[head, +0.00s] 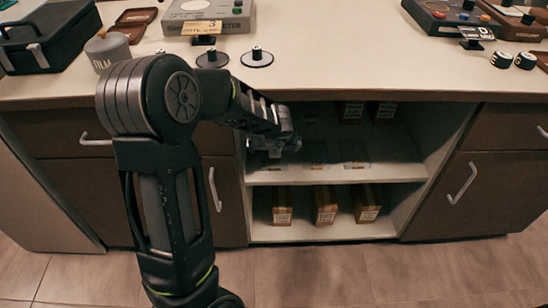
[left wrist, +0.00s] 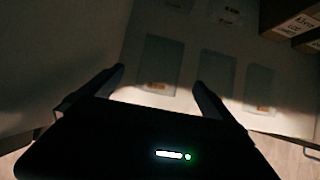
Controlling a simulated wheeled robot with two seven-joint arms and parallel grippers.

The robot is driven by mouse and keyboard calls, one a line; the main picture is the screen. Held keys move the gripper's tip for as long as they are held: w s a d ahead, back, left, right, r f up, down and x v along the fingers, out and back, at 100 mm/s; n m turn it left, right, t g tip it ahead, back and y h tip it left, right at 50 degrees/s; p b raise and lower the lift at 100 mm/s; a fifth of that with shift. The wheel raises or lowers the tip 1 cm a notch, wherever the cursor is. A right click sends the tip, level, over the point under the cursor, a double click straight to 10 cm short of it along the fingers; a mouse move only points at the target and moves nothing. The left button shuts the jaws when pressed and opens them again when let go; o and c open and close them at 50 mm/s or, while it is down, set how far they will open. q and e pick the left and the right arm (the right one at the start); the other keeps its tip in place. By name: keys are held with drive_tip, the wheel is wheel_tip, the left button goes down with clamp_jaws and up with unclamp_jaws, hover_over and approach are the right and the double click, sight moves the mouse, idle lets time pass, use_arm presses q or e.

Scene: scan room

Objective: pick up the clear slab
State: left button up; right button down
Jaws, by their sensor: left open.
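Several thin clear slabs lie flat on the upper shelf of the open cabinet. In the left wrist view, one clear slab (left wrist: 158,62) with a small orange label lies just beyond and between my fingertips. A second slab (left wrist: 217,72) lies to its right, partly behind my right-hand finger, and a third slab (left wrist: 259,85) is farther right. In the head view two slabs show faintly, one (head: 316,154) right of my gripper and another (head: 354,153) beyond it. My left gripper (left wrist: 160,76) is open and empty inside the shelf; its fingertips are unclear in the head view.
The upper shelf (head: 400,172) has a counter (head: 310,82) above it and side walls close by. Boxes (head: 350,112) stand at its back right. Several labelled boxes (head: 326,206) stand on the lower shelf. Black discs with knobs (head: 257,58) and devices occupy the countertop.

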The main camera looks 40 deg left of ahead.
use_arm(q)
drive_tip(key=shift+b+x, duration=0.45)
drive_tip(key=shift+x, duration=0.4)
drive_tip(key=shift+w+a+f, duration=0.1)
drive_tip(key=shift+w+f, duration=0.1)
drive_tip(key=shift+f, duration=0.25)
drive_tip(key=b+x, duration=0.2)
drive_tip(key=x, duration=0.2)
drive_tip(key=shift+f, duration=0.2)
drive_tip(key=shift+w+a+f+b, duration=0.1)
drive_tip(key=shift+w+f+b, duration=0.15)
drive_tip(key=shift+f+b, duration=0.1)
drive_tip(key=c, duration=1.7)
